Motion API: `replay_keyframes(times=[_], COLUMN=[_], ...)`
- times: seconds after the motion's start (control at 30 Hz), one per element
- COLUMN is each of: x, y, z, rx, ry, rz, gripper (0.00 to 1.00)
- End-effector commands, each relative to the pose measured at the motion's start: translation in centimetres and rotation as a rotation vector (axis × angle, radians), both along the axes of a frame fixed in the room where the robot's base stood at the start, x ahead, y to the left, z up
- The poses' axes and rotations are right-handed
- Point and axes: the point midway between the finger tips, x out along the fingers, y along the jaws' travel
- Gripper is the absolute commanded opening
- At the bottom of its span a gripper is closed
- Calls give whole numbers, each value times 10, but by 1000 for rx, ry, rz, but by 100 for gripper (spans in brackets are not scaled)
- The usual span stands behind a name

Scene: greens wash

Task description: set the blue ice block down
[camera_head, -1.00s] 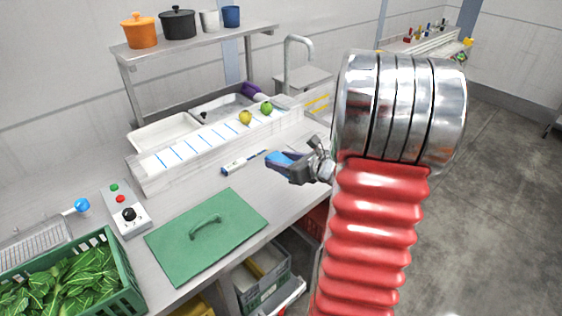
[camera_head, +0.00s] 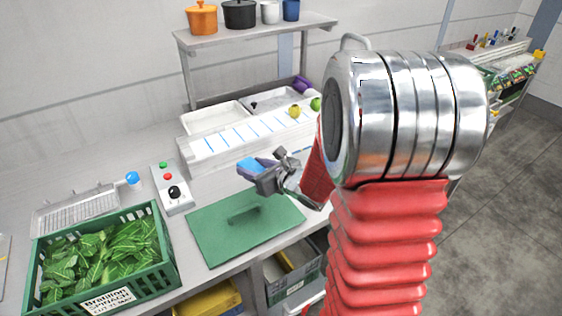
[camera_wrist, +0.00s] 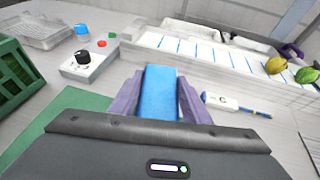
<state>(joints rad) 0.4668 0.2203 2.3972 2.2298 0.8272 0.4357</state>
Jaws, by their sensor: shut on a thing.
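The blue ice block (camera_head: 251,165) is between the fingers of my gripper (camera_head: 258,172). In the wrist view the block (camera_wrist: 160,92) is a blue bar standing out between the two purple fingers (camera_wrist: 159,101), which are shut on it. In the head view the gripper and block are seen over the bench, in front of the white trough and behind the handle of the green lid (camera_head: 270,222). The gap between block and bench is hard to judge. My arm hides part of the bench to the right.
A green crate of spinach (camera_head: 160,262) stands at the left front. A control box (camera_head: 171,188) with knob and buttons is behind it. A white trough (camera_head: 200,150) with blue lines runs along the back. A thermometer pen (camera_wrist: 232,104) lies right of the block.

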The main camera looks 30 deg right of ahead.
Motion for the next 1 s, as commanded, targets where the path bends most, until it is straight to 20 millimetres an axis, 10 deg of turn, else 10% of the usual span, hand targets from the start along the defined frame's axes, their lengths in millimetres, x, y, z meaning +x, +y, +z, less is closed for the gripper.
replay_keyframes(times=[0.4, 1.0], x=[-1, -2], y=[105, 113], z=[-10, -11], rx=[-4, -4], ry=[21, 23], rz=[88, 92], gripper=[16, 16])
